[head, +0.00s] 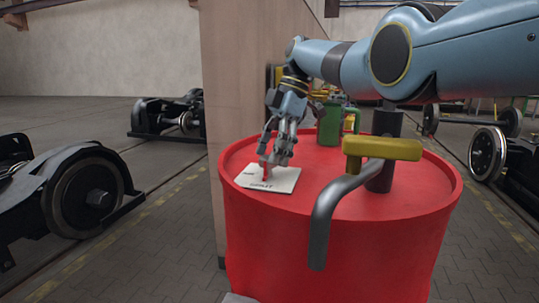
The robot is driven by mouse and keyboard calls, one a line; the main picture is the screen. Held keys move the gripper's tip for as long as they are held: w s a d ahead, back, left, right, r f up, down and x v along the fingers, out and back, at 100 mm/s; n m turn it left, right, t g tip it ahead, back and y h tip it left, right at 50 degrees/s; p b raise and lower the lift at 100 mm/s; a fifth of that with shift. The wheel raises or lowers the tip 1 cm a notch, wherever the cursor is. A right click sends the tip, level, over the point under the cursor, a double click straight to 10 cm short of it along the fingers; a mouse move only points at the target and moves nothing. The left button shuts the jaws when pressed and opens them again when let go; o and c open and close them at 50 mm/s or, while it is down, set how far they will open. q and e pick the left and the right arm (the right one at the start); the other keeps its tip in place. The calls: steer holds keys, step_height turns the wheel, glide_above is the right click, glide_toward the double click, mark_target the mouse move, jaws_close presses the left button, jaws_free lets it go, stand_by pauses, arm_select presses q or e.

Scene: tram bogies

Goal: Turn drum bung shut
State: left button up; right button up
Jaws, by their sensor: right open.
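A red drum (335,252) stands upright at the centre right. A white plate (285,184) with small dark lettering lies on its top, to the left. A small red piece (266,174) stands up on the plate; it may be the bung or its handle, but my fingers partly cover it. My right gripper (274,157) points down over the plate, its fingers open around or just beside the top of this red piece. I cannot tell whether they touch it. My left gripper is not in view.
A dark bent pipe (331,208) and a yellow bar (382,148) stand at the drum's front right. A green object (330,124) is behind the gripper. A beige pillar (225,90) rises at the drum's left. Bogie wheelsets (85,195) stand on both sides; paved floor lies between.

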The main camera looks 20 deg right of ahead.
steer(key=v, duration=0.6)
steer(key=shift+r, duration=0.15)
